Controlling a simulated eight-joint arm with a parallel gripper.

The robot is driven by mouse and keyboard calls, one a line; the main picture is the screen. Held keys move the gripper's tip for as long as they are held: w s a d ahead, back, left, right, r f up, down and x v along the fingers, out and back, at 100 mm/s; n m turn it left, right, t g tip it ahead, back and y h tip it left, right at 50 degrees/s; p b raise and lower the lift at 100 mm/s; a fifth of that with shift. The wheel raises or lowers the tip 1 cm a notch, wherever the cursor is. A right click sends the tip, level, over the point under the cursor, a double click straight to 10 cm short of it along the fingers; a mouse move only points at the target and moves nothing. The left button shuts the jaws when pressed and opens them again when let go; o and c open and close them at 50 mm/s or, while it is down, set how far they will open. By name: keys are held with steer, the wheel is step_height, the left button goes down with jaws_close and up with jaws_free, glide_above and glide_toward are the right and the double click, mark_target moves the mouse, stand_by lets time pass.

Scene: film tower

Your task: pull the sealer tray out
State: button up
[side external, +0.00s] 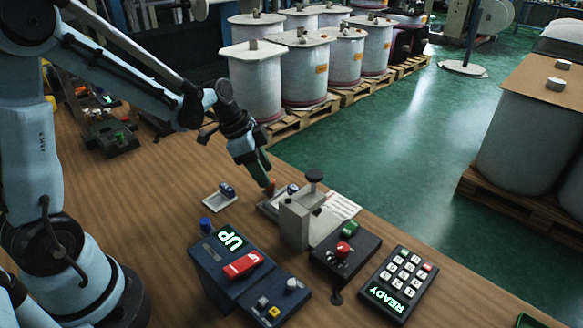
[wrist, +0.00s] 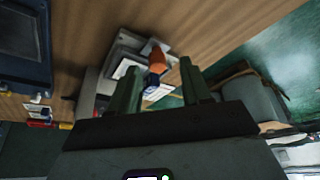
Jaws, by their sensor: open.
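The sealer (side external: 296,222) is a grey block with a black knob on top, standing on the wooden table. Its flat light tray (side external: 268,207) shows at its far left side, and an orange handle (side external: 271,188) stands at the tray's edge. A small dark blue piece (side external: 292,188) is by the tray. My gripper (side external: 266,177) points down at the orange handle. In the wrist view my gripper (wrist: 160,66) is open, with the orange handle (wrist: 155,52) and blue piece (wrist: 152,80) appearing between its green fingers. Whether the fingers touch the handle cannot be told.
A blue console (side external: 215,265) lit "UP" with a red switch stands in front. A keypad (side external: 397,283) lit "READY" is right of the sealer. A small white dish (side external: 219,205) holding a blue piece lies left of the sealer.

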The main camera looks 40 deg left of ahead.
steer(key=v, duration=1)
steer(key=s+d+n+t+y, duration=0.3)
steer(key=s+d+n, duration=0.3)
steer(key=s+n, duration=0.2)
steer(key=shift+d+f+n+t, duration=0.25)
steer(key=shift+d+n+t, duration=0.05)
steer(key=shift+n+t, duration=0.2)
